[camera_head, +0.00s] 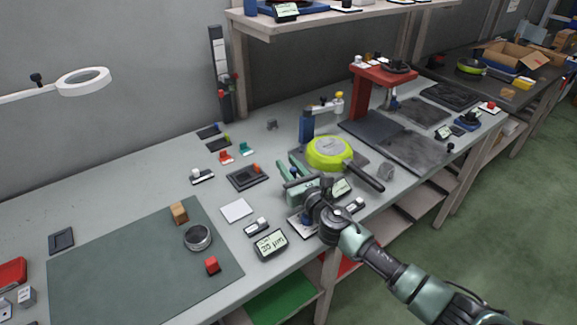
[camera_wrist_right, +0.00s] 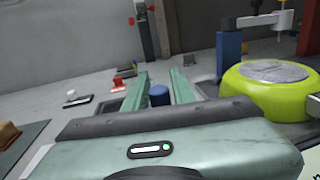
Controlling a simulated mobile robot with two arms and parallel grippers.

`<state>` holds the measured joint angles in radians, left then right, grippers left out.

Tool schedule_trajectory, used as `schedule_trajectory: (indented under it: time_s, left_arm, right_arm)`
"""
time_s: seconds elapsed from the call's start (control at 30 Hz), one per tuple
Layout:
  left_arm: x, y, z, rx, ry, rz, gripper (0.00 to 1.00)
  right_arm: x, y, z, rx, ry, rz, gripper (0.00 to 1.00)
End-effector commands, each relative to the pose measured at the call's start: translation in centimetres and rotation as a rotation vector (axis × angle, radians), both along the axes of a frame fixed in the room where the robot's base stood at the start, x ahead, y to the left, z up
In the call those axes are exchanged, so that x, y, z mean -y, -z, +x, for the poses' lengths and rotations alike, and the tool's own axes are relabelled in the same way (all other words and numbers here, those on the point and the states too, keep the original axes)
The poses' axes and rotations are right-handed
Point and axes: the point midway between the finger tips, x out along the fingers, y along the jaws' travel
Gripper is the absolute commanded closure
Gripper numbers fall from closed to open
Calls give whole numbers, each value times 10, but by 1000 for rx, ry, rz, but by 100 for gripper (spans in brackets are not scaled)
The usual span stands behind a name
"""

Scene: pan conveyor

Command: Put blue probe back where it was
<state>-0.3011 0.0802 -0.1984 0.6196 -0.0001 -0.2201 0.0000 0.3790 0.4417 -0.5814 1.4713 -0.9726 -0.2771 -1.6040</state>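My right gripper (camera_head: 286,163) reaches over the bench just left of the green pan (camera_head: 329,152). In the right wrist view its two green fingers (camera_wrist_right: 160,75) are a narrow gap apart. The probe cannot be made out in the head view. The green pan also shows at the right of the wrist view (camera_wrist_right: 240,98). My left gripper is not in view.
A blue post with an arm (camera_head: 306,127) stands behind the pan, with a red press (camera_head: 384,75) farther right. A dark tray (camera_head: 247,178) and a label display (camera_head: 270,243) lie left of my gripper. A green mat (camera_head: 120,270) holds a metal ring (camera_head: 198,238).

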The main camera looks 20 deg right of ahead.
Motion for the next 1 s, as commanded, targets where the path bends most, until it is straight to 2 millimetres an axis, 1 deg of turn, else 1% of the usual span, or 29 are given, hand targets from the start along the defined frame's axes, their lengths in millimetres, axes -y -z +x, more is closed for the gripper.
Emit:
schedule_trajectory:
  time_s: [0.3, 0.43, 0.5, 0.57, 0.8, 0.9, 1.0]
  left_arm:
    - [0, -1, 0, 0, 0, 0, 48]
    - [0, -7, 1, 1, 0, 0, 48]
    - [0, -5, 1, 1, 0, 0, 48]
    - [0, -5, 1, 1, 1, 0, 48]
    - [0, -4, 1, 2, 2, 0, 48]
    - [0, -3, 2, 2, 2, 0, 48]
    - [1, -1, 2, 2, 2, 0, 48]
  right_arm:
    - [0, 0, 0, -1, 0, 0, 60]
    - [0, -7, 0, 0, 0, 0, 60]
    - [2, -3, -10, -3, 0, -2, 60]
    - [4, -3, -20, -3, -1, -2, 60]
    - [14, -2, -73, -3, -1, -2, 60]
    - [17, -3, -92, -3, -2, -3, 60]
    - [20, -3, -105, -2, -1, -1, 60]
